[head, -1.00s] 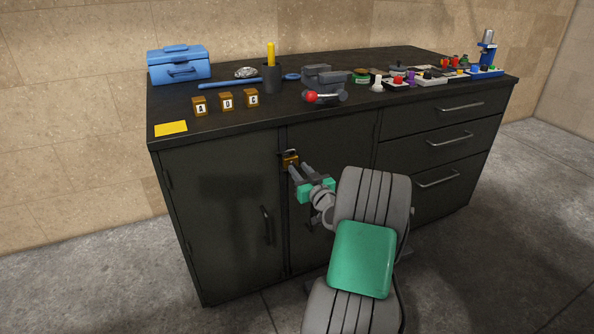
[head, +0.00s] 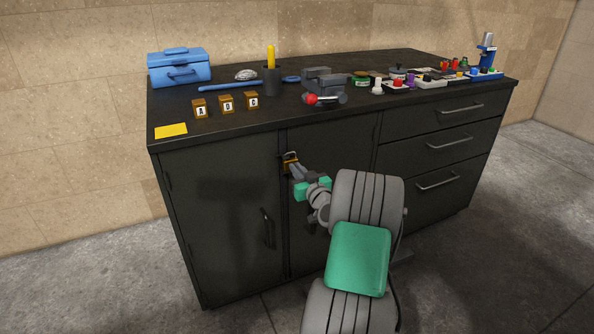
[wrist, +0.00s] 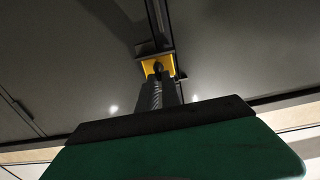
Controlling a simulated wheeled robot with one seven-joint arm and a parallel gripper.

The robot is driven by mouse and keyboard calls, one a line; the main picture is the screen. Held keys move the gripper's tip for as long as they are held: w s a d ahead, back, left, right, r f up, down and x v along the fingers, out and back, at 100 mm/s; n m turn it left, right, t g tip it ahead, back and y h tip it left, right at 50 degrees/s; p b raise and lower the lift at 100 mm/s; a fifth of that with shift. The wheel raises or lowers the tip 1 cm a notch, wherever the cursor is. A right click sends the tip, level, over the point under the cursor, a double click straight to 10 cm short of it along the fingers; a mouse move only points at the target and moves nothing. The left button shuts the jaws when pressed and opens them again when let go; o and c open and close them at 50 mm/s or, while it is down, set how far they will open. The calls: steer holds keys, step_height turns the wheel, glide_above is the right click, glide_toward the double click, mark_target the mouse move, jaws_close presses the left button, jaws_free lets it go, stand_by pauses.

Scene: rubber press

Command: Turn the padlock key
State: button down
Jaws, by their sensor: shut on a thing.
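The brass-coloured padlock (head: 290,165) hangs on the front of the dark cabinet, at the gap between its two doors. It also shows in the wrist view (wrist: 149,67), yellow, with a dark round spot on its face. My gripper (head: 296,172) is right at the padlock's face, its fingers pointing at it. In the wrist view the fingers (wrist: 158,95) are close together in front of the padlock's lower part. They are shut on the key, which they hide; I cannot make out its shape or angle.
The cabinet doors (head: 225,215) are closed, with a vertical handle (head: 266,228) left of the padlock. The worktop above holds a blue toolbox (head: 180,68), lettered blocks (head: 226,103) and a vise (head: 325,82). The floor in front is clear.

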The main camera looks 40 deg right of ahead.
steer(key=shift+m, duration=0.4)
steer(key=shift+s+d+f+m+p, duration=0.15)
steer(key=shift+m+p, duration=0.4)
steer(key=shift+m, duration=2.3)
steer(key=shift+w+d+f+m+p, duration=0.15)
steer(key=shift+m+p, duration=0.4)
steer(key=shift+m, duration=2.25)
steer(key=shift+s+d+f+m+p, duration=0.2)
steer(key=shift+m+p, duration=0.35)
steer(key=shift+m, duration=2.3)
steer(key=c, duration=1.5)
jaws_free()
steer(key=shift+c, duration=0.2)
